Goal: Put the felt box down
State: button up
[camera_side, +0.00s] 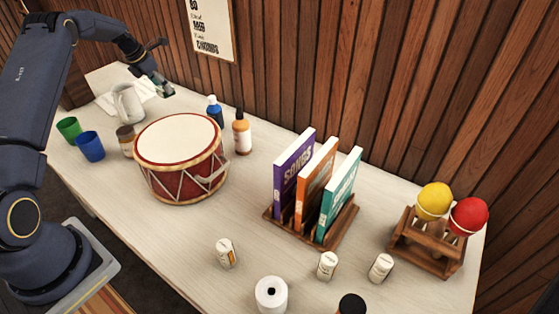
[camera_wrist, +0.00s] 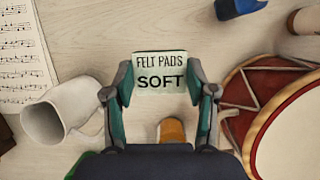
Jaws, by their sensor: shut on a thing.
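The felt box (camera_wrist: 160,72) is a small pale green box with black lettering "FELT PADS SOFT", seen in the wrist view. My gripper (camera_wrist: 161,92) is shut on it, with one finger on each side. In the side view my gripper (camera_side: 160,84) is over the far left part of the table, between the white pitcher and the blue bottle. The box shows there only as a small pale patch at the fingertips. It appears to be above the tabletop; its exact height is hard to tell.
Nearby are a white pitcher (camera_side: 128,104), sheet music (camera_wrist: 20,55), a blue bottle (camera_side: 215,112), an orange bottle (camera_side: 241,133) and a red drum (camera_side: 180,158). Books (camera_side: 315,183) and maracas (camera_side: 434,201) are right.

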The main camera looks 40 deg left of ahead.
jog(key=r, duration=0.4)
jog(key=shift+d+r, duration=0.35)
jog(key=shift+r, duration=0.05)
jog(key=s+d+m+h, duration=0.2)
jog(key=d+m, duration=0.3)
jog(key=d, duration=2.5)
jog(key=s+d+m+g, duration=0.1)
jog(key=s+d+m, duration=0.2)
jog(key=s+d, duration=0.55)
jog(key=shift+h, duration=0.4)
jog(key=w+f, duration=0.4)
jog(key=f, duration=0.1)
jog(key=w+d+f, duration=0.1)
jog(key=w+f, duration=0.9)
jog(key=shift+w+d+f, duration=0.1)
jog(key=shift+w+d, duration=0.15)
jog(key=shift+f, duration=1.55)
